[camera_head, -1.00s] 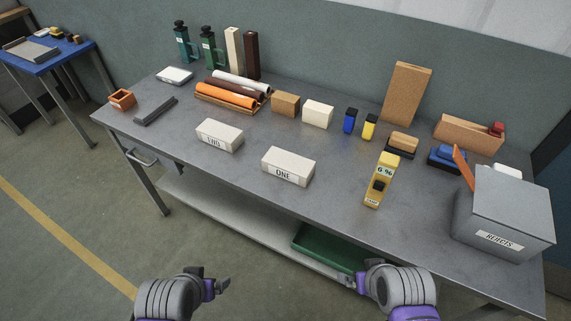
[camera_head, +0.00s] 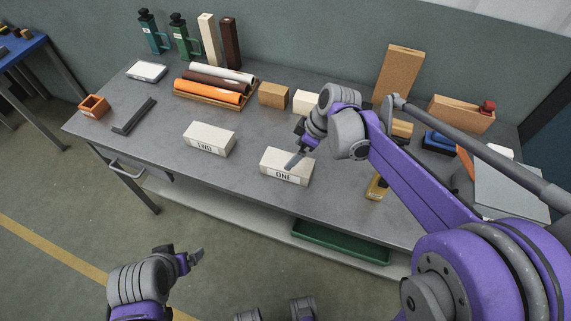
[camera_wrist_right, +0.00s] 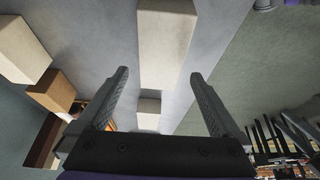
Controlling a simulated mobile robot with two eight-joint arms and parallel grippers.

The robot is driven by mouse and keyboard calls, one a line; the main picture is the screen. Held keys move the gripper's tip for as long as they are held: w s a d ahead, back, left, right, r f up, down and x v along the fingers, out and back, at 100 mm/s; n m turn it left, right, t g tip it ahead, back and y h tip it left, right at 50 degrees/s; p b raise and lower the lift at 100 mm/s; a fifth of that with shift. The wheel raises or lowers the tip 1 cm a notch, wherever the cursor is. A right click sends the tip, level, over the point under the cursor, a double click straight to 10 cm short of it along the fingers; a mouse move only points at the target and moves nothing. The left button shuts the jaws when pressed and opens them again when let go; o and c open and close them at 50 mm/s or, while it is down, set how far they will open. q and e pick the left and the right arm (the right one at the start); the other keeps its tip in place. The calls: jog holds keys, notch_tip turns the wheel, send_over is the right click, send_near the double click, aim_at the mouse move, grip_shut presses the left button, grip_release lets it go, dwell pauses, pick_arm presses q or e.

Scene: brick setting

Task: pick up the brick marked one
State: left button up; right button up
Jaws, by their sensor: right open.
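The brick marked ONE (camera_head: 287,168) is a cream block lying flat near the front middle of the grey table (camera_head: 165,160). In the right wrist view it is the large pale block (camera_wrist_right: 167,45) ahead of and between the fingertips. My right gripper (camera_head: 298,144) is above it at its back edge, jaws spread, nothing held; its fingers (camera_wrist_right: 160,76) stand apart in the wrist view. A finger overlaps the brick's top in the head view. My left gripper (camera_head: 190,258) hangs in front of the table, away from the bricks; its jaw opening is unclear.
A similar cream brick (camera_head: 209,140) with another label lies to the left. A wooden block (camera_head: 273,95) and a white block (camera_head: 306,102) stand behind. My right arm partly hides the yellow tool (camera_head: 376,188) and grey bin (camera_head: 508,190). Bare tabletop separates the two bricks.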

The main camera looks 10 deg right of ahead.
aim_at(273, 162)
jog(key=x, duration=0.7)
jog(key=shift+s+d+f, duration=0.1)
jog(key=shift+s, duration=0.05)
jog(key=c, duration=1.6)
